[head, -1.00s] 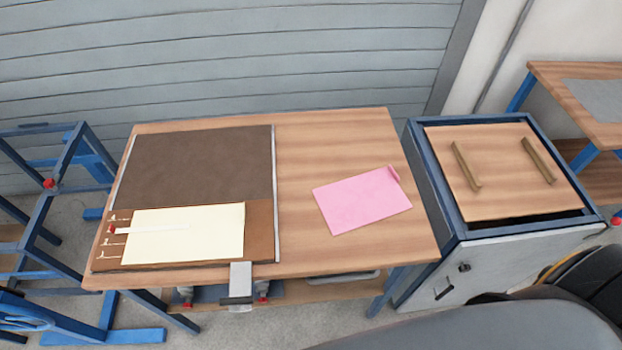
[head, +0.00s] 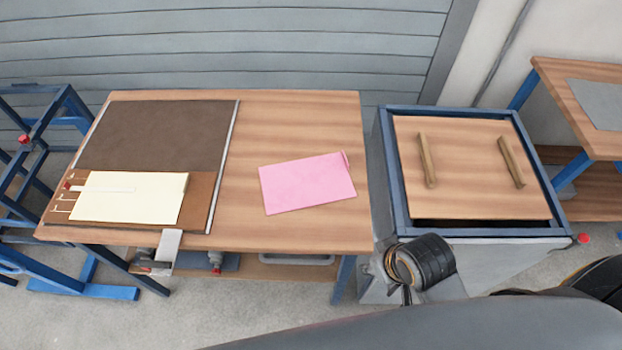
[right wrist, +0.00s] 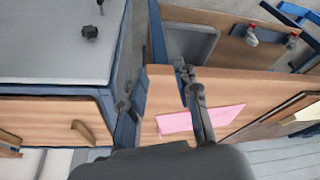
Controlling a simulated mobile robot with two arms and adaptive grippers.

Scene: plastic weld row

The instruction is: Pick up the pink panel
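The pink panel (head: 307,184) lies flat on the right part of the wooden bench (head: 290,125), with a small raised lip at its right edge. It also shows in the right wrist view (right wrist: 177,123), partly hidden behind my right gripper (right wrist: 195,95). In the head view a dark, rounded part of my right arm is in front of the cabinet, right of and nearer than the panel. My right gripper is apart from the panel. My left gripper is not in view.
A cream sheet (head: 140,198) lies on a brown board with a dark mat (head: 165,135) at the bench's left. A blue-framed cabinet (head: 385,170) with a two-handled wooden top (head: 465,190) stands right of the bench. The bench around the panel is clear.

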